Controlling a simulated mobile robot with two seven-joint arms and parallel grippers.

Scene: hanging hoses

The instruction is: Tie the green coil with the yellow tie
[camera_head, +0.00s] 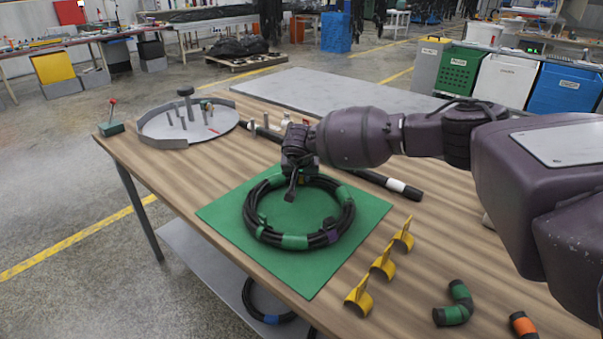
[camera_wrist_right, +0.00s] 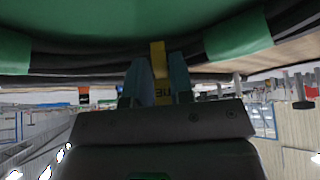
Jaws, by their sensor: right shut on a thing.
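The green coil (camera_head: 294,242) is a ring of black hose with green bands, lying flat on a green mat (camera_head: 314,276). My right gripper (camera_head: 291,184) is at the coil's far side, pointing down. In the right wrist view, its fingers (camera_wrist_right: 160,82) are shut on a yellow tie (camera_wrist_right: 158,62), whose upper end overlaps the black hose between two green bands (camera_wrist_right: 240,36). I cannot tell whether the tie is around the hose. Three yellow ties (camera_head: 404,235) (camera_head: 382,262) (camera_head: 358,297) stand right of the mat. My left gripper is not in view.
A grey round tray with posts (camera_head: 215,127) stands at the table's far left. A black hose with a white band (camera_head: 396,186) lies behind the mat. A curved green-banded piece (camera_head: 458,303) and an orange-banded piece (camera_head: 523,325) lie at the near right. Another coil (camera_head: 252,305) shows below the table.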

